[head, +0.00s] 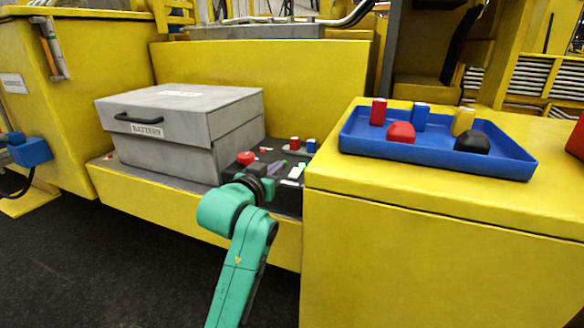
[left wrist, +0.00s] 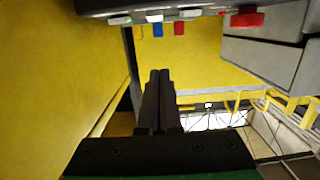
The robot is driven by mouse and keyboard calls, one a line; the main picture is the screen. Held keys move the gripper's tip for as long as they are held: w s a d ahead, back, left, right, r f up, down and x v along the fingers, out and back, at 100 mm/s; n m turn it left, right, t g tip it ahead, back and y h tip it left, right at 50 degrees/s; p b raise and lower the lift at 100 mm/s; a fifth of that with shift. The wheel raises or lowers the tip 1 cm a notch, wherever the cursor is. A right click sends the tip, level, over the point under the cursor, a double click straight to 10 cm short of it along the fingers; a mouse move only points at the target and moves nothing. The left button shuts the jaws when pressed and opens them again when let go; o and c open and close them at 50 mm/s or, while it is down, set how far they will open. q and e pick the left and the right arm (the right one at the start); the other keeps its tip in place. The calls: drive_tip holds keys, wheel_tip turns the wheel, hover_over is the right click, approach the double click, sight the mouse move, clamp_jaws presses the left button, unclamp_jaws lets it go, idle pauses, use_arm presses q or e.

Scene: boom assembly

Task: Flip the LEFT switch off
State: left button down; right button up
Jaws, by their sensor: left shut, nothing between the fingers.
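The dark control panel (head: 290,203) sits between the grey battery box and the yellow block. It carries small pale switches (head: 296,172), a red knob (head: 246,158), and small red and blue parts at its back. I cannot tell which way the left switch is set. My left gripper (head: 258,172) is over the panel's near left part, beside the red knob, and hides some of the panel. In the left wrist view its dark fingers (left wrist: 160,75) are shut and empty. There the panel's edge (left wrist: 215,22) runs along the top, apart from the fingertips. My right gripper is out of view.
The grey battery box (head: 160,145) stands left of the panel. A blue tray (head: 435,165) with red, blue, yellow and black parts lies on the yellow block (head: 430,250) at right. A yellow wall (head: 260,68) rises behind. Dark floor is open in front.

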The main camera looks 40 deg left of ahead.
use_arm(q)
drive_tip(key=p, duration=0.3)
hover_over(292, 175)
drive_tip(key=shift+s+d+f, duration=0.2)
drive_tip(key=shift+s+f, duration=0.05)
drive_tip(key=shift+f, duration=0.3)
drive_tip(key=f, duration=0.4)
drive_tip(key=shift+w, duration=0.25)
drive_tip(key=shift+f, duration=0.2)
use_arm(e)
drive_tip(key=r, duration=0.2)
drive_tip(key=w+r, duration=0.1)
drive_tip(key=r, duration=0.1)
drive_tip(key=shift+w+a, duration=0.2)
